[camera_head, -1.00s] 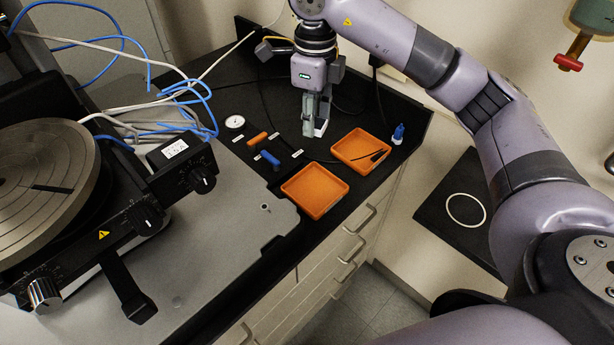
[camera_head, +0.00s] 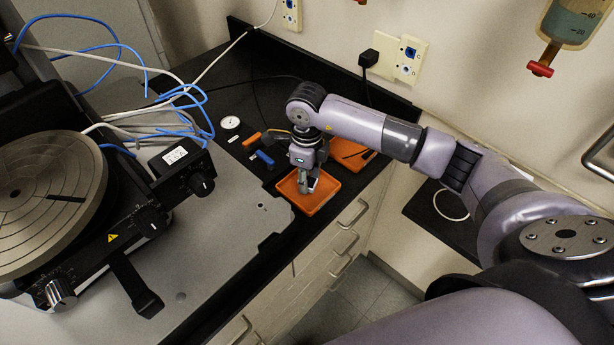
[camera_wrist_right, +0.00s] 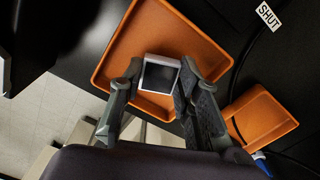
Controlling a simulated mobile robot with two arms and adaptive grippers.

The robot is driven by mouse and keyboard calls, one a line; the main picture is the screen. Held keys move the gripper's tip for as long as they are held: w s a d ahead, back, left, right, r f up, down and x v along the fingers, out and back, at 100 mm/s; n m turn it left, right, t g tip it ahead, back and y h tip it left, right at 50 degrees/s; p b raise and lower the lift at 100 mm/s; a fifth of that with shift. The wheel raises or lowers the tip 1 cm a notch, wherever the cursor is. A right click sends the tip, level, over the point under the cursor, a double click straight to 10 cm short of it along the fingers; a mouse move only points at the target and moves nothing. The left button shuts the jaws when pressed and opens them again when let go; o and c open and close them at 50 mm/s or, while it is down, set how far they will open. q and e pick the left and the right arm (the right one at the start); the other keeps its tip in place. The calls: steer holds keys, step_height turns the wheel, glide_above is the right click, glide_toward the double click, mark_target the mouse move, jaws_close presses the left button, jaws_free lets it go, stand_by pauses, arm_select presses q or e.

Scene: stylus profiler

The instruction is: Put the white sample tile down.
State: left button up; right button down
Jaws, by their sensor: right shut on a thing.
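My right gripper (camera_head: 306,187) is over the nearer orange tray (camera_head: 288,186), pointing down. In the right wrist view, my right gripper (camera_wrist_right: 157,84) is shut on the white sample tile (camera_wrist_right: 178,64), with one finger on each side. The tile shows as a small white-edged block with a dark face, inside the outline of the orange tray (camera_wrist_right: 205,50). I cannot tell whether the tile touches the tray floor. In the head view the tile is mostly hidden by the fingers. My left gripper is not in view.
A second orange tray (camera_wrist_right: 268,112) lies beside the first, partly hidden by my arm in the head view. Orange and blue small parts (camera_head: 264,157) and a round dial (camera_head: 230,122) lie left of the gripper. The profiler (camera_head: 150,215) stands at left.

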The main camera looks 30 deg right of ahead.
steer(key=shift+f, duration=0.5)
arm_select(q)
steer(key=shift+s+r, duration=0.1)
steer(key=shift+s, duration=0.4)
arm_select(e)
steer(key=shift+f, duration=0.1)
steer(key=shift+f, duration=0.1)
steer(key=shift+f, duration=0.15)
steer(key=c, duration=1.2)
jaws_free()
